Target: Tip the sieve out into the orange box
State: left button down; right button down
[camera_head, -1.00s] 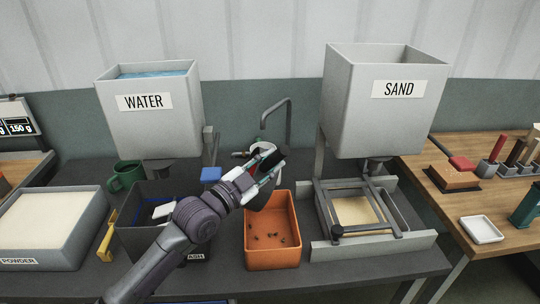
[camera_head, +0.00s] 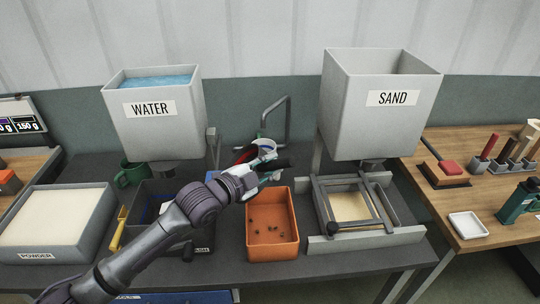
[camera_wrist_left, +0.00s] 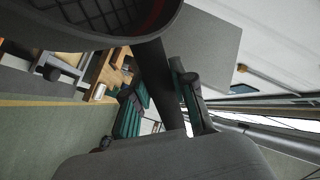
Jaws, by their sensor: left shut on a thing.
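My left gripper (camera_head: 266,168) is shut on the handle of the dark sieve, above and behind the orange box (camera_head: 272,256). The gripper hides most of the sieve in the head view; a red and dark part (camera_head: 246,154) shows behind it. In the left wrist view the sieve's mesh (camera_wrist_left: 100,14) shows at the top, with a dark rim and a red band. Its handle (camera_wrist_left: 160,85) runs down from the rim. I cannot see anything lying on the mesh. Several small dark bits lie on the orange box's floor. My right gripper is out of view.
The water hopper (camera_head: 152,125) stands at left and the sand hopper (camera_head: 375,120) at right. A tap (camera_head: 288,122) rises behind the orange box. A dark bin, partly behind my arm, is left of the box, and a framed sand tray (camera_head: 315,205) is right of it.

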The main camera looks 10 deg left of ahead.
pick_arm(q)
jog(key=shift+w+r+m+g+y+p, duration=0.25)
jog(key=shift+r+m+g+y+p, duration=0.85)
jog(key=shift+p, duration=2.75)
jog(key=shift+f+m+y, duration=0.35)
jog(key=shift+m+y, duration=0.35)
jog(key=shift+r, duration=0.1)
jog(key=shift+r+m+g+y, duration=0.4)
jog(key=shift+r+g+y, duration=0.1)
jog(key=shift+y, duration=0.2)
jog(key=shift+r+m+g+y, duration=0.35)
jog(key=shift+g+y, duration=0.25)
jog(key=shift+y, duration=0.3)
jog(key=shift+s+r+m+g+y, duration=0.1)
jog(key=shift+m+g+y, duration=0.4)
jog(key=shift+y, duration=0.3)
jog(key=shift+s, duration=0.1)
jog(key=shift+a, duration=0.1)
